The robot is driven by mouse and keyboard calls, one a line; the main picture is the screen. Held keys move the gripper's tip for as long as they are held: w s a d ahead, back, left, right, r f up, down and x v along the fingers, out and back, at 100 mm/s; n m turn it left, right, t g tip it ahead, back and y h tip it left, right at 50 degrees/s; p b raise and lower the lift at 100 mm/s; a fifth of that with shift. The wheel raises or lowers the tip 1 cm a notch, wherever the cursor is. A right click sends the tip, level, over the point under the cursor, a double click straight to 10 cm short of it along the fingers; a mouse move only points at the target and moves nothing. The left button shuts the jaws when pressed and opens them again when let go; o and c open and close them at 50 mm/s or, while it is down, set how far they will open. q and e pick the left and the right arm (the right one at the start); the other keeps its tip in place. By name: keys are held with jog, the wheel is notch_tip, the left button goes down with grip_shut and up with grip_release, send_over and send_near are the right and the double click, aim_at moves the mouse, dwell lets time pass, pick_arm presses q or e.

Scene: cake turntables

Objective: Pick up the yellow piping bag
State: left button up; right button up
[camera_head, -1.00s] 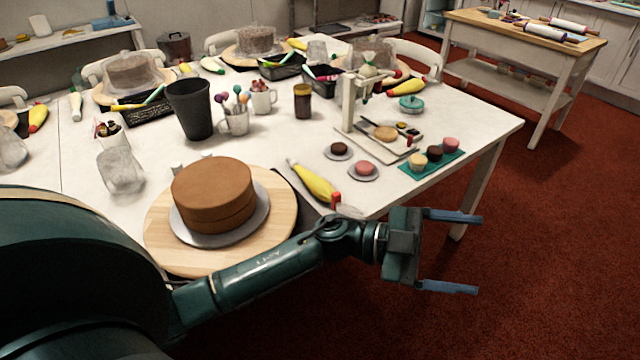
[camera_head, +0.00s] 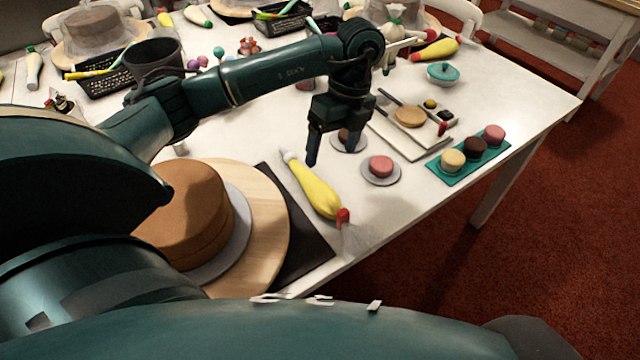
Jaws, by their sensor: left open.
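The yellow piping bag (camera_head: 318,191) lies on the white table near its front edge. Its pale tip points to the back left, and its red end lies towards the front right. My left gripper (camera_head: 331,152) hangs over the table with its fingers pointing down, just behind and to the right of the bag's tip end. The right gripper is not in view.
A brown cake (camera_head: 188,212) on a wooden turntable (camera_head: 266,230) stands left of the bag. A pink tart on a plate (camera_head: 381,179) sits to its right. A teal tray (camera_head: 489,158) of small cakes and a white board (camera_head: 427,150) are further right.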

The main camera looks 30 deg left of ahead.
aim_at(325, 189)
pick_arm(q)
jog(key=x, duration=0.6)
jog(key=shift+s+d+r, duration=0.1)
jog(key=shift+s, duration=0.1)
jog(key=shift+d+x, duration=0.2)
jog(key=shift+x, duration=2.7)
jog(key=shift+w, duration=0.15)
jog(key=shift+c, duration=0.5)
jog(key=c, duration=0.6)
